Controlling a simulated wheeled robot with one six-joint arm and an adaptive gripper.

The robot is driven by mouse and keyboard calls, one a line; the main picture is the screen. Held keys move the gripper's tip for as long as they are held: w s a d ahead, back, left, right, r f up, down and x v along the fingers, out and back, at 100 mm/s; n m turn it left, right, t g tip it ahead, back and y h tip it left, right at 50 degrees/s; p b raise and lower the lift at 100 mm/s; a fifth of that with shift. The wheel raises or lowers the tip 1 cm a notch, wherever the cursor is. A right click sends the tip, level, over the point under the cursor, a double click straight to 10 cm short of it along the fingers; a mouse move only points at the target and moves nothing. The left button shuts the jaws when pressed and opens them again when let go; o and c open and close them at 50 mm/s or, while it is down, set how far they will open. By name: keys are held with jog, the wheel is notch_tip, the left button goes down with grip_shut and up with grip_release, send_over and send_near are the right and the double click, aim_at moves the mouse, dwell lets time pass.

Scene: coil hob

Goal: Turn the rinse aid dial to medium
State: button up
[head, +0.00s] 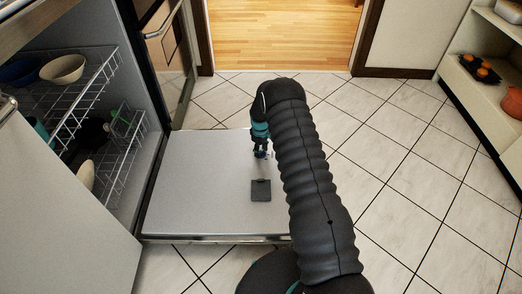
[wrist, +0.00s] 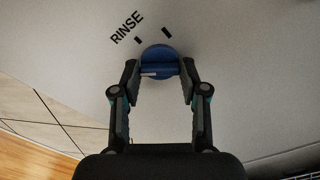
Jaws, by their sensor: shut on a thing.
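The rinse aid dial (wrist: 159,55) is a round blue knob on the pale inner face of the open dishwasher door (head: 195,190). In the wrist view it sits between my gripper's (wrist: 160,68) two fingertips, which are closed on its raised grip bar. The word RINSE (wrist: 126,27) is printed at its upper left, with two short dark marks by its rim, one at the upper left and a thicker one above. A light line shows on the grip bar. In the head view my gripper (head: 261,154) reaches down to the door, and the dial is mostly hidden there.
A dark square cover (head: 261,190) lies on the door in front of my gripper. The dishwasher racks (head: 120,145) with bowls (head: 62,69) are at the left. Tiled floor (head: 390,150) is clear to the right, and a shelf (head: 490,70) stands at the far right.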

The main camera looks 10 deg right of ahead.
jog(key=shift+f+b, duration=0.1)
jog(key=shift+b, duration=0.2)
jog(key=shift+f+m+b, duration=0.1)
jog(key=shift+m+b, duration=0.55)
jog(key=shift+m, duration=0.05)
jog(key=m+b, duration=0.5)
jog(key=m, duration=0.3)
jog(key=shift+m+b, duration=0.3)
jog(key=shift+b, duration=0.1)
jog(key=shift+r, duration=0.2)
jog(key=o, duration=1.1)
jog(key=shift+o, duration=0.2)
jog(key=shift+r, duration=0.1)
notch_tip(320, 180, up, 12)
jog(key=shift+s+a, duration=0.15)
jog(key=shift+a, duration=0.1)
